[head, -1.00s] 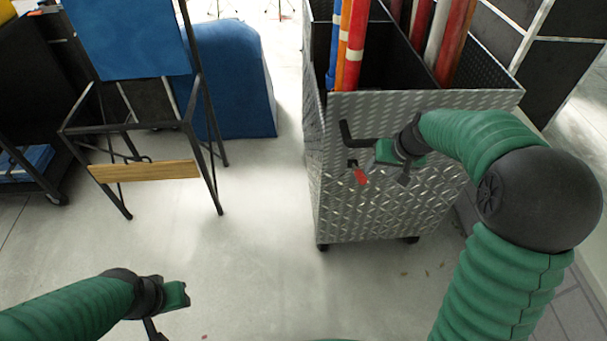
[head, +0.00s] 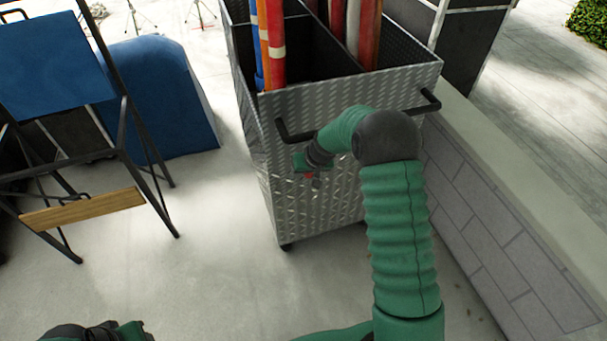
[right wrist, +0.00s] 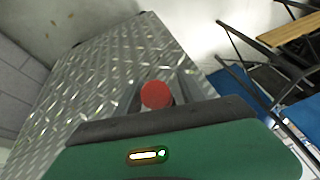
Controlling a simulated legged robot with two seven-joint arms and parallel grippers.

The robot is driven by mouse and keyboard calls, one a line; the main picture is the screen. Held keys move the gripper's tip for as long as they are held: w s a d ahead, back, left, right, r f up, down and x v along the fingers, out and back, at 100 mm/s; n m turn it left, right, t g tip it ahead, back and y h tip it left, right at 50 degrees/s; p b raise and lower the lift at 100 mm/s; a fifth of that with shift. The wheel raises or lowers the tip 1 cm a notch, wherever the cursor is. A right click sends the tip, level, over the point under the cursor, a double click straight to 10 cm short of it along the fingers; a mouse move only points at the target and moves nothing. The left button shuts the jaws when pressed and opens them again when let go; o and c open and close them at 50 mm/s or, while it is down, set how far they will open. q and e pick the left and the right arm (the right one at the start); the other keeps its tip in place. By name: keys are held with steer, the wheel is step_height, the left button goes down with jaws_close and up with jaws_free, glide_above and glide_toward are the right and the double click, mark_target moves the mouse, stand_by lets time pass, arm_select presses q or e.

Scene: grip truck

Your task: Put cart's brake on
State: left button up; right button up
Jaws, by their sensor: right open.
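The cart (head: 320,200) is a grey diamond-plate metal bin with a black handle bar (head: 283,130) on its near face. A small red brake lever (head: 309,176) shows below the handle, partly hidden by my right gripper (head: 314,181). In the right wrist view its round red end (right wrist: 155,94) appears between the two dark fingers of the right gripper (right wrist: 160,92), which is open. I cannot tell whether the fingers touch it. My left gripper (head: 130,331) is partly cut off at the bottom left, away from the cart, and its opening is unclear.
Red, orange, blue and white tubes stand in the cart. A low block wall (head: 510,220) runs close along its right. A black-framed stand with a wooden bar (head: 85,209) and a blue block (head: 160,95) are at left. The floor between is clear.

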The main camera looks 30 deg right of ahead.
steer(key=shift+f, duration=0.1)
steer(key=shift+d, duration=0.1)
jaws_close()
stand_by(1.3)
